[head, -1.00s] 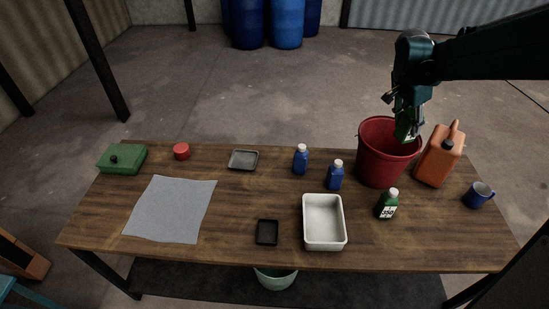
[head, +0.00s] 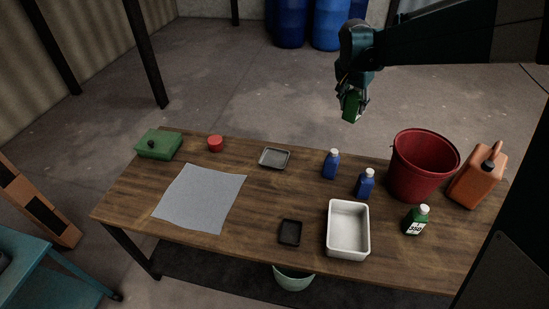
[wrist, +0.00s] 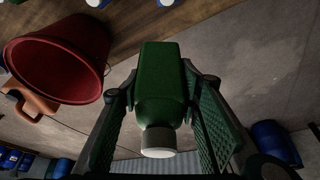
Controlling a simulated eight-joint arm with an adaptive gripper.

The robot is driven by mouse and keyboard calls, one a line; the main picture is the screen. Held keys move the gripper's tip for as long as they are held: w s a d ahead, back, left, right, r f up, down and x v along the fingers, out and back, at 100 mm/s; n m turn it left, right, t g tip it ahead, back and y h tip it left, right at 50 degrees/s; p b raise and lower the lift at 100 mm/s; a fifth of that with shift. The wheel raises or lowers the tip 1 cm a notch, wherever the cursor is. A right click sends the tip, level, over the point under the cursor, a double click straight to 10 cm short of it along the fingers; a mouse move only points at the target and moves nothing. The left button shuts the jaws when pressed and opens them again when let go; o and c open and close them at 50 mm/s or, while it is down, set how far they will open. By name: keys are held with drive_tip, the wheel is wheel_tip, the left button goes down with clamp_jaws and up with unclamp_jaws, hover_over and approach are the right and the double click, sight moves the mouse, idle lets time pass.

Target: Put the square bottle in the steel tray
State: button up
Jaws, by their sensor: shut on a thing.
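My gripper (head: 352,112) is shut on a green square bottle (wrist: 160,85) with a pale cap. In the head view the bottle (head: 351,105) hangs in the air past the far edge of the table, above and left of the red bucket. In the wrist view the bottle sits between both fingers, its cap toward the camera. The steel tray (head: 275,158) is a small, shallow grey tray near the table's far edge, left of the blue bottles. It looks empty. The gripper is up and to the right of it, well apart.
Two blue bottles (head: 332,164) (head: 365,183) stand right of the steel tray. A red bucket (head: 420,167), orange jug (head: 478,178), another green bottle (head: 416,219), white bin (head: 348,230), black tray (head: 290,232), grey cloth (head: 200,198), red round item (head: 215,143) and green box (head: 158,144) share the table.

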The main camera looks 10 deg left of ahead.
drive_tip(key=w+a+n+y, duration=0.1)
drive_tip(key=a+n, duration=0.2)
drive_tip(key=a, duration=1.3)
drive_tip(key=n+y, duration=0.1)
drive_tip(key=n, duration=0.2)
hover_over(274, 159)
drive_tip(key=f, duration=0.1)
wheel_tip(274, 159, down, 18)
drive_tip(key=shift+r+t+p, duration=0.2)
drive_tip(key=shift+t+p, duration=0.1)
drive_tip(key=shift+t, duration=0.1)
drive_tip(key=shift+d, duration=0.1)
wheel_tip(274, 159, down, 6)
drive_tip(key=shift+b, duration=0.4)
drive_tip(key=shift+f, duration=0.2)
drive_tip(key=shift+f, duration=1.8)
drive_tip(key=shift+f+b, duration=0.1)
drive_tip(key=shift+b, duration=0.25)
